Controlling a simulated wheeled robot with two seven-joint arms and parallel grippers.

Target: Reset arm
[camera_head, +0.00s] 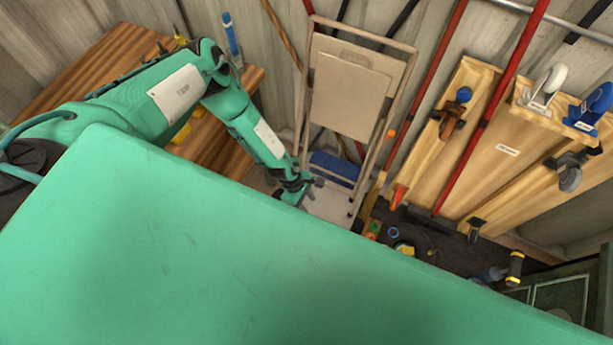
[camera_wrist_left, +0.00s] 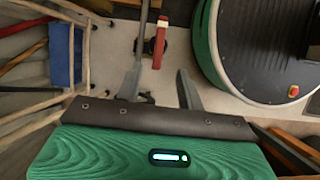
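My left arm comes in from the left in the head view. Its left gripper (camera_head: 308,184) hangs low in front of a folding frame. It also shows in the left wrist view (camera_wrist_left: 158,75), where the two grey fingers stand apart with nothing held between them. A red object (camera_wrist_left: 160,42) lies beyond the fingertips, apart from them. My right gripper is in neither view. A large green surface, which I take to be part of my own body, fills the front of the head view and hides what lies below.
A beige folding frame (camera_head: 346,88) leans at the wall, with a blue item (camera_head: 334,166) low on it. A wooden bench (camera_head: 100,57) stands behind my left arm. Wooden boards with casters (camera_head: 500,150) and red poles (camera_head: 488,115) are at the right.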

